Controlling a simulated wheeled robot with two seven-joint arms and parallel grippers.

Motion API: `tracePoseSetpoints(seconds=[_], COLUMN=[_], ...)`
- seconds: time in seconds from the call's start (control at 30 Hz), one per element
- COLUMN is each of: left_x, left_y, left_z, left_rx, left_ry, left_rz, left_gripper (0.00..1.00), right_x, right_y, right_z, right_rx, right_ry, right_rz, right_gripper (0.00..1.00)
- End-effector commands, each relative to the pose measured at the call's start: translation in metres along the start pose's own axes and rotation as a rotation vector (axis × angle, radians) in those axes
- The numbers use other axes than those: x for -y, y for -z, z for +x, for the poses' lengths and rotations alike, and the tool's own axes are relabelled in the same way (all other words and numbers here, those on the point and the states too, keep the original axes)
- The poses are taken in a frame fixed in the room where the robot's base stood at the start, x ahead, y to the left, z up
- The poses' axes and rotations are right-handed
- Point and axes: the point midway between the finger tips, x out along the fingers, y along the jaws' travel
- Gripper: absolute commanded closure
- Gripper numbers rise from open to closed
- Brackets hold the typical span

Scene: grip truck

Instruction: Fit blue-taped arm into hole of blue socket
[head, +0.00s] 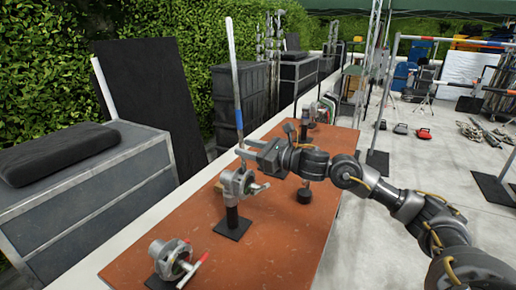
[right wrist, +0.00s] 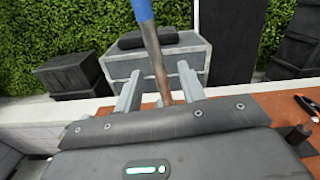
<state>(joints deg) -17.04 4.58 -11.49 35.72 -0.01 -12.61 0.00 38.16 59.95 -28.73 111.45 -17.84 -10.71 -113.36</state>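A long metal arm (head: 233,62) with a band of blue tape stands nearly upright, leaning slightly, in the head view. Its lower end drops behind my right gripper, toward the clamp head (head: 238,183) on a black stand, so I cannot tell whether it sits in a hole. My right gripper (head: 247,149) is level at the arm's lower part. In the right wrist view the bare metal of the arm (right wrist: 156,62) runs between the two spread fingers, with gaps visible on both sides. No blue mark on a socket can be made out. My left gripper is out of view.
Another clamp head (head: 170,259) with a red-tipped handle lies at the near end of the orange-brown table (head: 285,232). More stands and heads (head: 310,112) are at the far end. A grey case with a black cushion (head: 62,152) stands left of the table.

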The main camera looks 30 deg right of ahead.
Motion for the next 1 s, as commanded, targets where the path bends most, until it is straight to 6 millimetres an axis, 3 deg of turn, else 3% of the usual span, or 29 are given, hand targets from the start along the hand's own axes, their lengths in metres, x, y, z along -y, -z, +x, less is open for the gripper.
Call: tracePoseSetpoints(seconds=[0.3, 0.7, 1.0], left_x=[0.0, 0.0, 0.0], left_y=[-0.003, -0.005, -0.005], left_z=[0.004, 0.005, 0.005], left_rx=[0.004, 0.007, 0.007], left_ry=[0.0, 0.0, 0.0], left_rz=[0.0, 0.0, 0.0], left_gripper=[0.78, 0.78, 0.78], right_x=[0.0, 0.0, 0.0], right_y=[0.0, 0.0, 0.0], right_z=[0.021, 0.024, 0.024], right_rx=[0.001, 0.0, 0.0], right_ry=[-0.001, 0.0, 0.0], right_rz=[0.0, 0.0, 0.0], right_gripper=[0.6, 0.6, 0.97])
